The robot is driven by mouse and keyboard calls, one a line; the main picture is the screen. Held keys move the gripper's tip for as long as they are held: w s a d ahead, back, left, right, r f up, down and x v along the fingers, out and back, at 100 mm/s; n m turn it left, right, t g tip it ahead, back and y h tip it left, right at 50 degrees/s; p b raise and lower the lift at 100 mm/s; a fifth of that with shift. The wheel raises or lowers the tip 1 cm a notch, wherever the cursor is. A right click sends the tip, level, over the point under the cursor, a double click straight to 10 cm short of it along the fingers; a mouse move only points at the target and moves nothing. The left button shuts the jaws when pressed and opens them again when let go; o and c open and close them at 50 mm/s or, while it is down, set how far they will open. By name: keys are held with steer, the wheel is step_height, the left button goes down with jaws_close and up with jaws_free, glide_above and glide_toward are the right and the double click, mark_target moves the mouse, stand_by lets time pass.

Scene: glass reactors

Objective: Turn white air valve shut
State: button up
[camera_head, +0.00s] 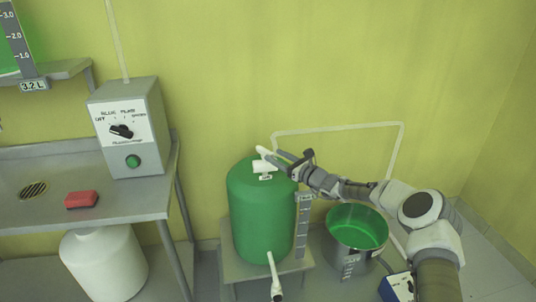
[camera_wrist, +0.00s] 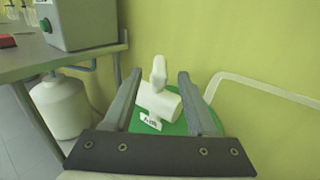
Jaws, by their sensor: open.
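The white air valve (camera_head: 262,166) sits on top of the green tank (camera_head: 258,215), with a small label on its front. In the wrist view the valve (camera_wrist: 158,104) has a thick horizontal body and a handle (camera_wrist: 158,72) that points up in the picture, slightly tilted. My gripper (camera_head: 277,156) reaches in from the right at the tank top. In the wrist view my gripper (camera_wrist: 159,75) is open, with one finger on each side of the valve handle. Gaps show between the handle and both fingers, so it is not gripped.
A grey control box (camera_head: 130,130) with a black knob stands on the metal bench (camera_head: 120,205) at left, near a red block (camera_head: 81,200). A bucket of green liquid (camera_head: 357,232) stands right of the tank. A white pipe (camera_head: 340,128) runs along the wall behind.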

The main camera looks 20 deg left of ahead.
mark_target(265, 153)
steer(key=shift+b+x, duration=0.35)
steer(key=shift+x, duration=2)
steer(key=shift+c, duration=0.3)
jaws_close()
